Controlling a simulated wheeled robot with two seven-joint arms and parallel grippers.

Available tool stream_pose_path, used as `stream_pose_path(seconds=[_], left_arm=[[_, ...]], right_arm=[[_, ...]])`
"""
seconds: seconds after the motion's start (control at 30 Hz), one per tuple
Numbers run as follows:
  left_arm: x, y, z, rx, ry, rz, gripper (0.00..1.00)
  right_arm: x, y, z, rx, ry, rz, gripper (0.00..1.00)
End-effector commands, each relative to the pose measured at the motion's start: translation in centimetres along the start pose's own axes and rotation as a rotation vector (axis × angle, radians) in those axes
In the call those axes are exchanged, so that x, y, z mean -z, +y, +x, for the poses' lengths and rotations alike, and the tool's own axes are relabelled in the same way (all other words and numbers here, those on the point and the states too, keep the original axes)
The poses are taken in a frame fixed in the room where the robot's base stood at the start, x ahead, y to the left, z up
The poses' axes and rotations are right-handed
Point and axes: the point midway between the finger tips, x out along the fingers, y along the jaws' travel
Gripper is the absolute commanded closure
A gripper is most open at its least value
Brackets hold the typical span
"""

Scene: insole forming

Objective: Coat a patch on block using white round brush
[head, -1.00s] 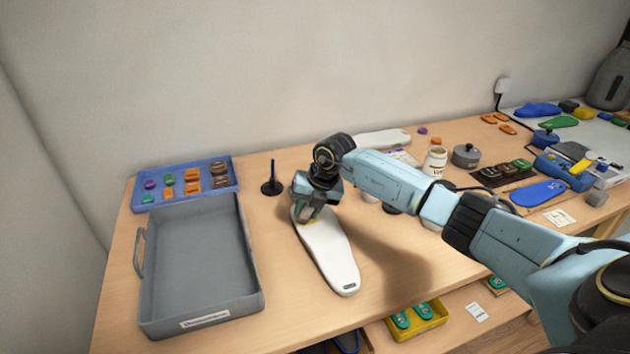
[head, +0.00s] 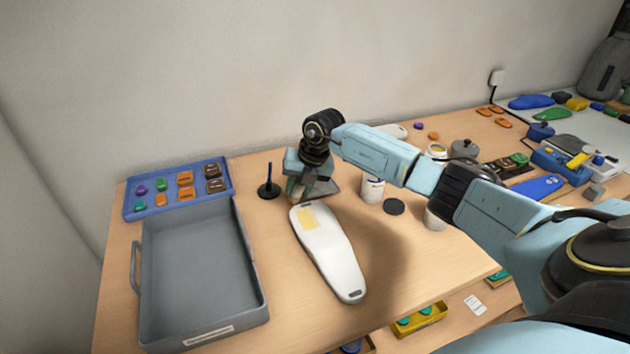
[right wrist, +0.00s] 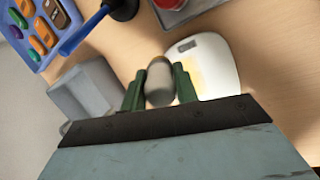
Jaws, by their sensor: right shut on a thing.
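The white block (head: 333,262), shaped like a shoe sole, lies on the table with a pale yellow patch (head: 307,217) near its far end. The block also shows in the right wrist view (right wrist: 220,58). My right gripper (head: 304,194) is just beyond the block's far end, apart from the patch. In the right wrist view its green fingers (right wrist: 159,84) are shut on a rounded, greyish-white thing, which I take to be the white round brush (right wrist: 159,80). The brush's bristles are hidden. My left gripper is not in view.
A grey tray (head: 262,290) stands left of the block, and a blue tray (head: 128,208) of small coloured pieces behind it. A black stand (head: 269,190) with a blue rod is close to my right gripper. A white jar (head: 372,190) and black disc (head: 394,207) are right.

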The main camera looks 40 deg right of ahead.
Motion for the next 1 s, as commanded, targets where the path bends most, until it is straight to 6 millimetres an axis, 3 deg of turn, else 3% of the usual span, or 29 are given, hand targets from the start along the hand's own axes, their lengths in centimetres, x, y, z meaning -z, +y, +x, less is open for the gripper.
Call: stream_pose_path(seconds=[0.5, 1.0], left_arm=[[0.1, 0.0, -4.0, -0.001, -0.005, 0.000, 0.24], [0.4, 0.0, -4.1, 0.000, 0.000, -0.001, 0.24]], right_arm=[[-0.8, 1.3, -4.6, 0.000, -0.001, 0.001, 0.93], [-0.8, 1.4, -4.7, -0.001, -0.001, 0.001, 0.93]])
